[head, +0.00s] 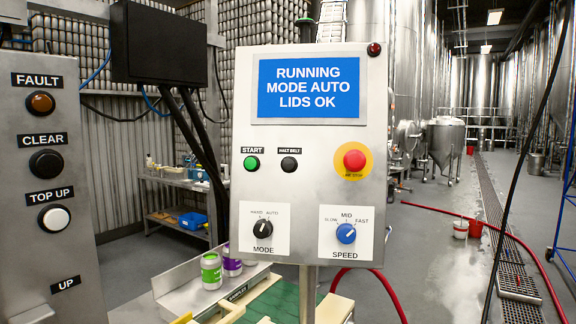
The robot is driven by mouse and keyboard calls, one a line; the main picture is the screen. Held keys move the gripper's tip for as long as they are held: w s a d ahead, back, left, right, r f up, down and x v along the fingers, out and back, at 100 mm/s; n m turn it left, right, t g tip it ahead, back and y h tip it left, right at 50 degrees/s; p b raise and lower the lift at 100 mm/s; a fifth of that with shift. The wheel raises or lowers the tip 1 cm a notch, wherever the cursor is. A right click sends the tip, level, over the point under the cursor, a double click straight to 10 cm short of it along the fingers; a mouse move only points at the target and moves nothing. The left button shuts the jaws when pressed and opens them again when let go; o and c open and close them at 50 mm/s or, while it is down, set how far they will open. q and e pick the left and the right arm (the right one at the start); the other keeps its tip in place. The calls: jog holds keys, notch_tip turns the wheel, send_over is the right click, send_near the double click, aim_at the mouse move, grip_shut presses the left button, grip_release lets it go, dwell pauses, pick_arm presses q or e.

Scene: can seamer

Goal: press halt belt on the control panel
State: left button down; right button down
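The control panel (308,220) is a grey metal box on a post, facing me in the middle of the head view. Its blue screen (305,88) reads RUNNING, MODE AUTO, LIDS OK. The black HALT BELT button (289,165) sits below the screen, between the green START button (251,163) and the red emergency stop (354,160) on its yellow ring. Below are the black MODE knob (263,229) and the blue SPEED knob (346,233). Neither of my grippers shows in the head view.
Another panel (50,170) at left carries FAULT, CLEAR and TOP UP buttons. Below the control panel are cans (211,271) and a green belt (275,303). A bench (180,185) stands behind. A red hose (380,280) and a dark hanging cable (528,160) are at right.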

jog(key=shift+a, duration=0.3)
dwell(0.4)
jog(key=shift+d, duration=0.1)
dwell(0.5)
